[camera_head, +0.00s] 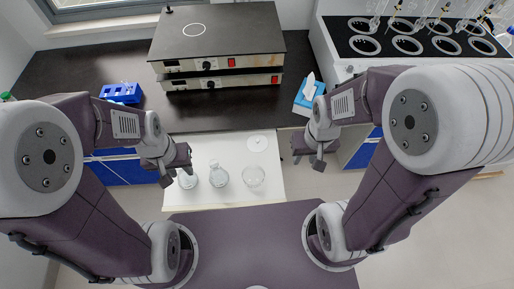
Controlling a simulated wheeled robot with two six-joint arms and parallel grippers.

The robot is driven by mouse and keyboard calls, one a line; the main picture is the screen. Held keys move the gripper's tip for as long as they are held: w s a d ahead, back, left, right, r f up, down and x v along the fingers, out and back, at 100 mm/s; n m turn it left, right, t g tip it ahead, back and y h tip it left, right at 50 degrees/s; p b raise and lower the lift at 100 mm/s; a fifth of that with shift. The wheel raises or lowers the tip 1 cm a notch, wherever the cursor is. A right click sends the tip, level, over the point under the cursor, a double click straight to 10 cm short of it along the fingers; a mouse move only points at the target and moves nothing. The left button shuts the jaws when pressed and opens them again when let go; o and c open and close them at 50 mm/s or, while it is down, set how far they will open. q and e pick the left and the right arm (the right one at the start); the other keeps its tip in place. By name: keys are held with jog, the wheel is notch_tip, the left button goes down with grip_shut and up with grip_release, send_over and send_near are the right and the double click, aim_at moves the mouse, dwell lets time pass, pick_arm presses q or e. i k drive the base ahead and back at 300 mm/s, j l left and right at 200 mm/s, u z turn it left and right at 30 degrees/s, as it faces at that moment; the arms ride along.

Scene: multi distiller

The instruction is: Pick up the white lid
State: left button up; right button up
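The white lid (257,143) is a flat, pale round disc with a small mark at its centre. It lies near the far right part of the white board (212,148) in the middle. My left gripper (176,172) is at the board's left edge, beside a glass flask, with its fingers apart and nothing seen between them. My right gripper (308,161) is to the right of the board, to the right of the lid and apart from it. Its fingers also look apart and empty.
Two glass flasks (219,177) and a clear glass bowl (253,177) stand in a row nearer than the lid. Behind are a dark bench, stacked hotplates (220,40), a blue rack (121,93) and a tissue box (308,96). A multi-hole distiller (380,62) is at the right.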

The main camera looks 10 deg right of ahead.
aim_at(257, 143)
jog(key=l+u, duration=0.2)
jog(key=u, duration=0.2)
jog(key=l+u, duration=0.2)
jog(key=u, duration=0.2)
jog(key=l+u, duration=0.2)
jog(key=u, duration=0.25)
jog(key=l+u, duration=0.2)
jog(key=u, duration=0.2)
